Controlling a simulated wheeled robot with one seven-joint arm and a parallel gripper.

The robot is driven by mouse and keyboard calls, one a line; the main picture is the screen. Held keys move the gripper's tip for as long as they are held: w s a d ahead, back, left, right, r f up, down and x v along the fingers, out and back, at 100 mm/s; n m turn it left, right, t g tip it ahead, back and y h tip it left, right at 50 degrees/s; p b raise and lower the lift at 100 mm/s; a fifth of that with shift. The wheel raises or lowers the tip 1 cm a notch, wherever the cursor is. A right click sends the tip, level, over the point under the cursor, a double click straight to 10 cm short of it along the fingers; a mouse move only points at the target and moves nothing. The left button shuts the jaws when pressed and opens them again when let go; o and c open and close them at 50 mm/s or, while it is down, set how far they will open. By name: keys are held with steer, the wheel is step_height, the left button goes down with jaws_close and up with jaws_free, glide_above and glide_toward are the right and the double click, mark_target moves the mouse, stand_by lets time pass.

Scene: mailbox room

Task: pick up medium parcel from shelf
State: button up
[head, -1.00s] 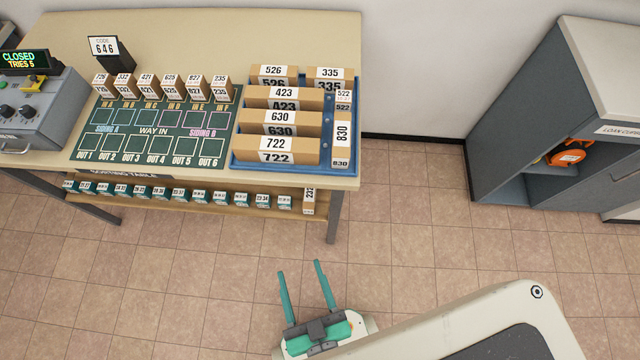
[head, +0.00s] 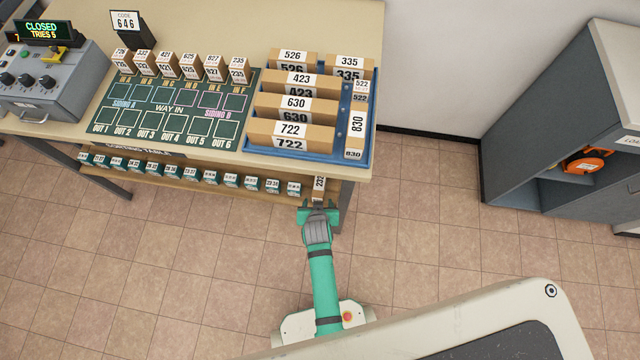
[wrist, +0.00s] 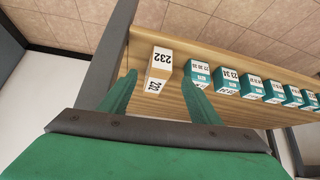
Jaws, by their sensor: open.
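A tan parcel with a white label marked 232 (head: 319,186) stands at the right end of the shelf (head: 215,184) under the table. In the wrist view the same parcel (wrist: 161,60) sits on the wooden shelf board near the table's grey leg. My gripper (head: 318,206) is at the shelf's front edge, level with this parcel. In the wrist view its two green fingers (wrist: 158,82) are apart, one on each side of the parcel's line. The fingertips look close to the parcel; I cannot tell whether they touch it. In the head view my gripper hides its lower part.
Several small teal-and-white boxes (wrist: 227,82) line the shelf beside the parcel. The grey table leg (wrist: 108,50) stands close to one finger. Above, the tabletop holds a blue tray (head: 368,150) of larger parcels and a green sorting board (head: 175,112). The floor in front is clear.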

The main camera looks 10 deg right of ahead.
mark_target(319, 183)
steer(key=w+g, duration=0.1)
steer(key=w, duration=0.1)
steer(key=w+d+f+m+g, duration=0.1)
steer(key=w, duration=0.2)
steer(key=w+d+g, duration=0.1)
steer(key=w, duration=0.2)
steer(key=shift+d+f, duration=0.15)
steer(key=shift+f, duration=0.25)
steer(key=shift+x, duration=3.65)
steer(key=shift+w, duration=0.1)
steer(key=c, duration=1.3)
